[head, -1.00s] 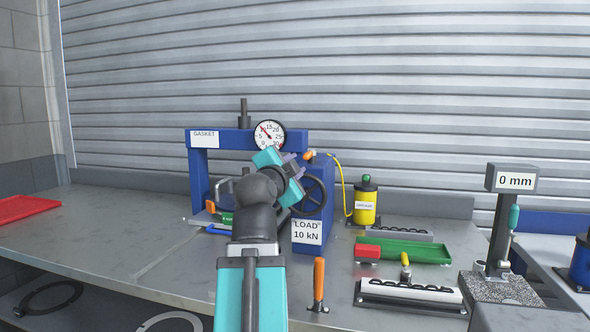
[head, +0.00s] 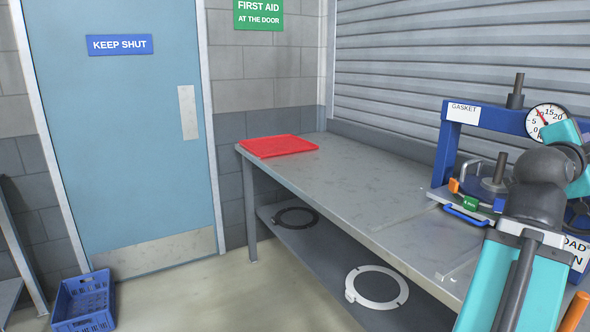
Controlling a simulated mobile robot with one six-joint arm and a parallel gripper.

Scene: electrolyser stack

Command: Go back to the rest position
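My arm (head: 540,175) rises at the right of the head view, in front of the blue press. Its wrist (head: 567,137) runs to the right picture edge, beside the press gauge. My gripper's fingers lie outside the picture, so I do not see whether they hold anything.
The blue press (head: 447,150) stands on the grey workbench (head: 375,190), with a dial gauge (head: 545,120). A red tray (head: 279,146) lies at the bench's far left end. A pale ring (head: 377,302) and a dark ring (head: 296,217) lie on the lower shelf. A blue crate (head: 84,312) stands on the floor near the door (head: 115,160).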

